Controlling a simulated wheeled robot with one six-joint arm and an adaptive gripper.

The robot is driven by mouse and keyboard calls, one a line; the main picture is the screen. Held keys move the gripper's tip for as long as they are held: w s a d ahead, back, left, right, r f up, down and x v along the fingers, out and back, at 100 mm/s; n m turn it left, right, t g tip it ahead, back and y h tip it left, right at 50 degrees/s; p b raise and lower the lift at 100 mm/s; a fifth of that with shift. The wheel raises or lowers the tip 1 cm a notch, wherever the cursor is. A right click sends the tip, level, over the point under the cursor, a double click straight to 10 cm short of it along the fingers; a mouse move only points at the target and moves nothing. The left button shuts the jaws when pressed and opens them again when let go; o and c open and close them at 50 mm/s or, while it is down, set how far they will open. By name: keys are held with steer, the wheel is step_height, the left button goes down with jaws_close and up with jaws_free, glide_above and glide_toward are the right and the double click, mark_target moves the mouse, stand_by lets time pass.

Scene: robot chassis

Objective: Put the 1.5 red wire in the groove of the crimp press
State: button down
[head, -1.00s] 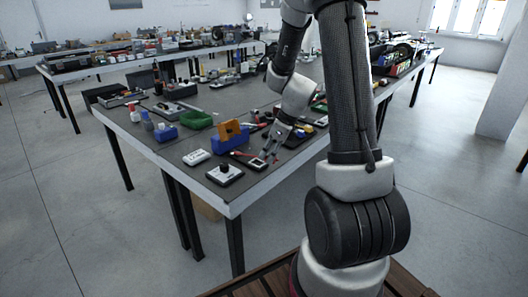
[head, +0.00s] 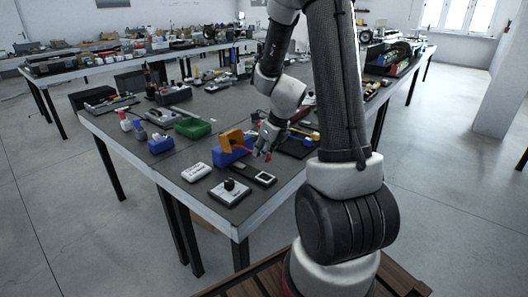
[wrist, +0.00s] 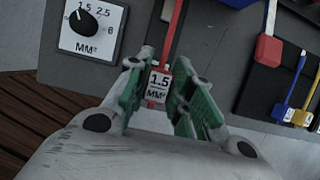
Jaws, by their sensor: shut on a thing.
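My gripper (wrist: 160,78) is shut on the white 1.5 MM² tag of the red wire (wrist: 175,35). The wire runs away from the fingers toward the top of the wrist view. In the head view my gripper (head: 262,153) is low over the near part of the table, and the red wire (head: 241,148) points left toward an orange and blue device (head: 231,141). This device may be the crimp press; its groove is not clearly visible. Whether the wire touches it cannot be told.
A dial box (wrist: 92,25) marked 1.5, 2.5 and 6 stands near the table edge. A dark device with a small screen (head: 253,173) and a white box (head: 197,172) lie nearby. Other tagged wires, including a yellow one (wrist: 295,70), are at the right in the wrist view.

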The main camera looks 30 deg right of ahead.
steer(key=shift+f, duration=2.85)
steer(key=shift+f, duration=0.8)
steer(key=c, duration=1.2)
jaws_free()
steer(key=shift+o, duration=0.2)
steer(key=v, duration=1.2)
